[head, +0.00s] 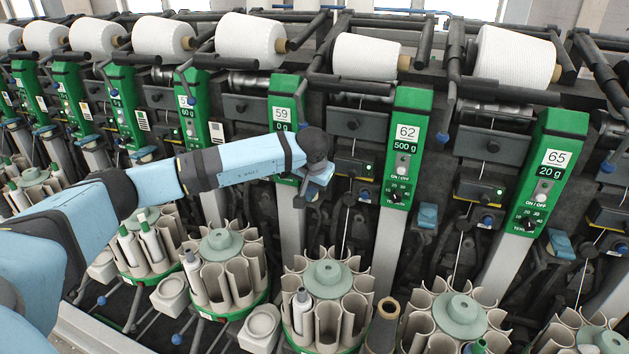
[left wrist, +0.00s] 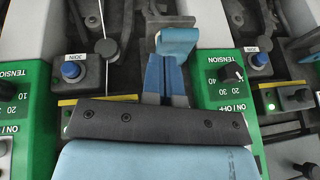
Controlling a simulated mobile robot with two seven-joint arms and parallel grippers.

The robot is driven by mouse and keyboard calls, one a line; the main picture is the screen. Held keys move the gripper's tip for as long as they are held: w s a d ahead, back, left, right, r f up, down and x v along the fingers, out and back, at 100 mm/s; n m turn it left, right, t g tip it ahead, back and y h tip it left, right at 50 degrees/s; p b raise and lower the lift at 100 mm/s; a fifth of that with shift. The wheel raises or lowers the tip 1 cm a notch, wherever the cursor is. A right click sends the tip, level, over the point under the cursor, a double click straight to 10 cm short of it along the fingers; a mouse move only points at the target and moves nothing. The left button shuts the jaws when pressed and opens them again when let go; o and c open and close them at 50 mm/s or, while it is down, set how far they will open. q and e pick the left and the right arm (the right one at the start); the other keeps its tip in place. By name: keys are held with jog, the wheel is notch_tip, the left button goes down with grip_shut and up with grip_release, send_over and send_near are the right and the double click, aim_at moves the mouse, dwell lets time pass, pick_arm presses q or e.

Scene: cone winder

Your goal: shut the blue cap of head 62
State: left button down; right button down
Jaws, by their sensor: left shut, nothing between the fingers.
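The green panel of head 62 (head: 407,150) stands right of the middle in the head view. A blue cap (head: 427,216) sits by its lower right side. Another blue cap (left wrist: 178,42) shows in the left wrist view, between two green panels and just beyond my fingers. The pictures do not settle which cap belongs to head 62. My left gripper (head: 311,190) is shut and empty, between the panels of heads 59 and 62. It also shows in the left wrist view (left wrist: 165,68), close to the cap there; contact cannot be told. My right gripper is out of view.
The panels of head 59 (head: 283,110) and head 65 (head: 548,165) flank head 62. Round tube magazines (head: 327,290) stand below, with white yarn cones (head: 365,57) above. Blue join buttons (left wrist: 71,69) and knobs stick out near the gripper.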

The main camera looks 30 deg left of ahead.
pick_arm(q)
jog(key=shift+s+f+b, duration=0.35)
jog(key=shift+f+b, duration=0.15)
jog(key=shift+f, duration=0.4)
jog(key=shift+s+d+f, duration=0.1)
jog(key=shift+s+f, duration=0.05)
jog(key=shift+f, duration=0.3)
